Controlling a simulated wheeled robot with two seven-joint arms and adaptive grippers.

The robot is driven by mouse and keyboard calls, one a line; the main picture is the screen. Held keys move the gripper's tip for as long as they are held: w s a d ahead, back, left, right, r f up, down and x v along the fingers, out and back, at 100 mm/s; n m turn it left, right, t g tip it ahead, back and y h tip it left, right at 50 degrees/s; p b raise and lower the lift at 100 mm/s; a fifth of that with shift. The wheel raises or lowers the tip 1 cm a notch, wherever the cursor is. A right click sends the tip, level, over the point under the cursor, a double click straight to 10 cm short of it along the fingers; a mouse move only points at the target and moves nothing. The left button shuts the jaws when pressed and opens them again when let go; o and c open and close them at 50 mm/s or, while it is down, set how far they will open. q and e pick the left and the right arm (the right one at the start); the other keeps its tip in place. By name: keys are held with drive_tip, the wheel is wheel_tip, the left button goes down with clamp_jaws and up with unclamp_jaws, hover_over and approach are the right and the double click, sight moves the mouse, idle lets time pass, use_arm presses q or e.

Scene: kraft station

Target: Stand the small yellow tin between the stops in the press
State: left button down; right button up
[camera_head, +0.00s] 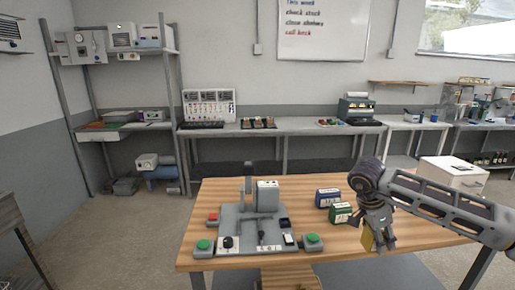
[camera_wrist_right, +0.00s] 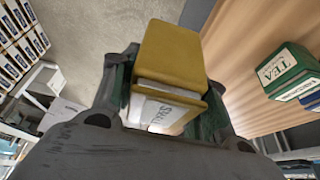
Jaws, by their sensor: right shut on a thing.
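The small yellow tin (camera_wrist_right: 172,58) is between the fingers of my right gripper (camera_wrist_right: 165,90), which is shut on it. A white label with dark letters shows on its side. In the head view the tin (camera_head: 367,238) hangs below my right gripper (camera_head: 376,232), near the table's front edge, right of the press. The press (camera_head: 262,212) is grey with a white head and stands on a grey base plate at the left of the wooden table. The stops are too small to make out. My left gripper is not in view.
A green tin (camera_head: 340,213) and a blue tin (camera_head: 327,197) stand on the wooden table (camera_head: 415,222) between the press and my right gripper. The green tin reads TEA in the wrist view. The table's right part is clear.

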drive_tip(key=shift+s+r, duration=0.1)
drive_tip(key=shift+w+n, duration=0.25)
drive_tip(key=shift+n, duration=0.25)
drive_tip(key=shift+w+a+f+n+t, duration=0.1)
drive_tip(key=shift+w+a+n+t, duration=0.15)
drive_tip(key=shift+n, duration=0.2)
drive_tip(key=shift+w+a+f+n+t, duration=0.1)
drive_tip(key=shift+a+n+t, duration=0.05)
drive_tip(key=shift+n+t, duration=0.25)
drive_tip(key=shift+w+a+n+t, duration=0.25)
drive_tip(key=shift+w+n, duration=0.2)
drive_tip(key=shift+n, duration=0.2)
drive_tip(key=shift+w+a+n+t, duration=0.25)
drive_tip(key=shift+w+n, duration=0.2)
drive_tip(key=shift+n, duration=0.15)
drive_tip(key=w+a+n+t+y, duration=0.2)
drive_tip(key=w+a+n+y, duration=0.25)
drive_tip(key=a+n, duration=0.55)
drive_tip(key=s+a+f+n, duration=0.1)
drive_tip(key=s+f, duration=0.2)
drive_tip(key=f, duration=0.4)
drive_tip(key=s+f+n, duration=0.1)
drive_tip(key=s+f, duration=0.3)
drive_tip(key=f, duration=0.3)
drive_tip(key=shift+s+a, duration=0.3)
drive_tip(key=shift+a, duration=0.05)
